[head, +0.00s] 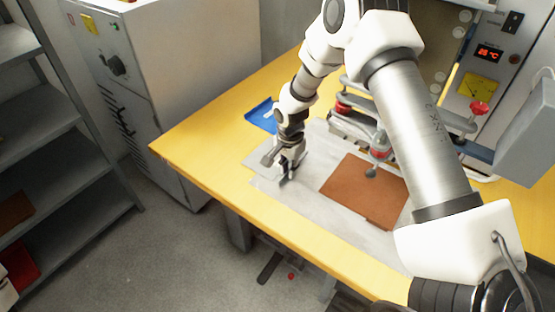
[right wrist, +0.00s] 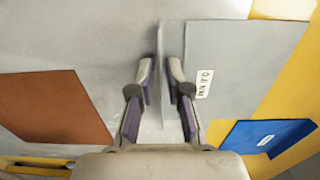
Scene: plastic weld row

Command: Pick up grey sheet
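The grey sheet (right wrist: 235,58) carries a white label and lies flat at the right in the right wrist view. In the head view its visible part (head: 258,154) lies on the table, left of my right gripper and partly hidden by it. My right gripper (head: 279,173) points down at the sheet's inner edge. In the right wrist view its fingers (right wrist: 161,68) are a short gap apart, with a thin upright grey strip between them. I cannot tell whether they touch it or whether it belongs to the sheet. My left gripper is out of view.
A brown sheet (head: 352,188) lies on the light grey mat (head: 318,152). A blue sheet (head: 262,115) lies on the yellow table (head: 205,132) behind my gripper. The welding machine (head: 480,75) with its red-knobbed clamps stands at the back right. The table's front left is clear.

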